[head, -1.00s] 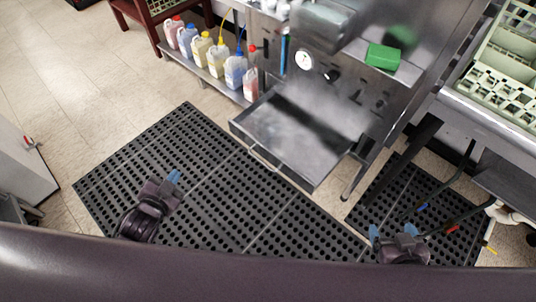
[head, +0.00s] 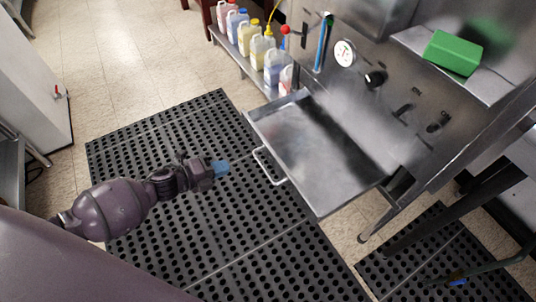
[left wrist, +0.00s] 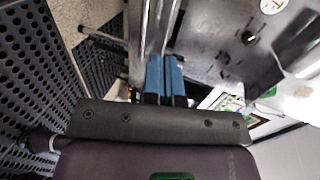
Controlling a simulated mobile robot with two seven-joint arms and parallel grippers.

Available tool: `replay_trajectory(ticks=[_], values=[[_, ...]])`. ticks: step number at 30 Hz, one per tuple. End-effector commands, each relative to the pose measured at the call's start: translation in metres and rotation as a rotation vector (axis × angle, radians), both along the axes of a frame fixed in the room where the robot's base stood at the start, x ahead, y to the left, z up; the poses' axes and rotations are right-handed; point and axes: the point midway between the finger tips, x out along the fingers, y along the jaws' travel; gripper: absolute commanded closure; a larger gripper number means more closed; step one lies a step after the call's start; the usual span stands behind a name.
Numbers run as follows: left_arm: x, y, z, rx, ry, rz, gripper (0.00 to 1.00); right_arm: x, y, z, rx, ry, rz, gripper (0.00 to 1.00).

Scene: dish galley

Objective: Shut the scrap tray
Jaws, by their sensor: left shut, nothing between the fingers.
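The scrap tray (head: 318,158) is a shallow steel drawer standing pulled out from the front of the steel dish machine (head: 400,100). Its bar handle (head: 268,168) is on the front edge, facing my left arm. My left gripper (head: 221,168), with blue fingertips, is shut and empty. It is in front of the tray, a short way left of the handle and apart from it. In the left wrist view the shut blue fingers (left wrist: 164,76) point toward steel surfaces. My right gripper is not in the head view now.
Several bottles (head: 262,50) stand on a low shelf left of the machine. A green block (head: 452,52) lies on a steel ledge above the knobs. Black perforated mats (head: 150,150) cover the floor before the tray. A white cabinet (head: 30,85) stands at far left.

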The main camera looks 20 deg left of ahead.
Motion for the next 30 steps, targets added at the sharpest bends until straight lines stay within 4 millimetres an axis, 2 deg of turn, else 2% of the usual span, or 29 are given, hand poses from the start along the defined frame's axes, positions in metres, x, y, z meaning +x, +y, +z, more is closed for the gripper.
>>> replay_trajectory(ticks=[9,19,24,30], values=[[0.032,-0.027,-0.016,-0.003,0.004,0.001,1.00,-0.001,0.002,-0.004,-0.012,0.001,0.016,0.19],[0.073,-0.059,-0.033,-0.003,0.005,0.003,1.00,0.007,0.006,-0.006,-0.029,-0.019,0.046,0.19],[0.091,-0.072,-0.030,-0.002,0.002,0.002,1.00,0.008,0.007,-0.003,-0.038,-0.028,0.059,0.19],[0.102,-0.080,-0.029,-0.003,0.001,0.002,1.00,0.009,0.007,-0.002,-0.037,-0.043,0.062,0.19]])
